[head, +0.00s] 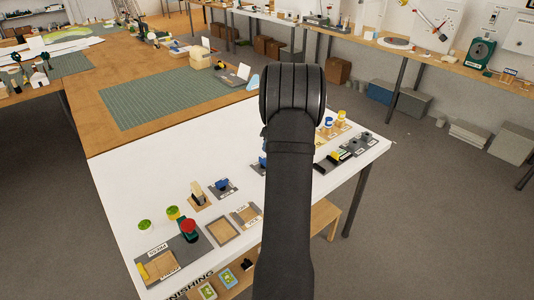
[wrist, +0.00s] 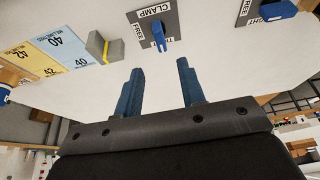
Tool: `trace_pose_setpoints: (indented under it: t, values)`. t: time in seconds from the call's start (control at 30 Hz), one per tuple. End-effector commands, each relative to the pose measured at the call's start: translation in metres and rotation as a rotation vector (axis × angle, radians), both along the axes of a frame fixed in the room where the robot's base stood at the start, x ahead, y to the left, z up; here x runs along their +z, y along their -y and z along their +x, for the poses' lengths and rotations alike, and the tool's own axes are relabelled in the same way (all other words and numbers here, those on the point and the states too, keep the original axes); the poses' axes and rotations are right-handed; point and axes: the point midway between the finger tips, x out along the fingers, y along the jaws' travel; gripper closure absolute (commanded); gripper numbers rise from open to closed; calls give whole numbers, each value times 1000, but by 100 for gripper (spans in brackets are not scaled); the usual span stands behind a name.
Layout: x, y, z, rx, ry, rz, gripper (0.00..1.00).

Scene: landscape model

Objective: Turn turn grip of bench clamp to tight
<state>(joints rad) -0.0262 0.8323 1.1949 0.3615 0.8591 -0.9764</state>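A dark plate (wrist: 174,18) labelled CLAMP, FREE and, partly covered, TIGHT lies on the white bench top in the wrist view. A blue grip (wrist: 158,36) stands on it, near the TIGHT label; its exact setting is hard to tell. My gripper (wrist: 160,66) is open, its two blue fingers apart with nothing between them. The grip shows beyond the gap between the fingertips, apart from them. In the head view my arm hides the gripper. Blue fittings show left of the arm (head: 222,184) and partly behind it (head: 263,162); I cannot tell which is the clamp.
A second blue grip (wrist: 278,10) with FREE and TIGHT labels is at the wrist view's upper right. A grey block (wrist: 110,47) and blue and yellow number cards (wrist: 62,48) are left. A red-topped fitting (head: 188,228) and wooden trays (head: 222,231) stand on the white bench (head: 120,185).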

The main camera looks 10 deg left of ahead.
Motion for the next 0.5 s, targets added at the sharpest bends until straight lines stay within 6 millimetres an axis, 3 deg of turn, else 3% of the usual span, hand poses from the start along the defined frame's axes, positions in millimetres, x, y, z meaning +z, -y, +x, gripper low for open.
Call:
trace_pose_setpoints:
  t: [0.03, 0.2, 0.5]
  values:
    - [13, 4, -3, -1, 4, 0, 64]
    - [43, 13, -12, 0, 2, -1, 64]
    - [65, 19, -19, 1, 0, -1, 64]
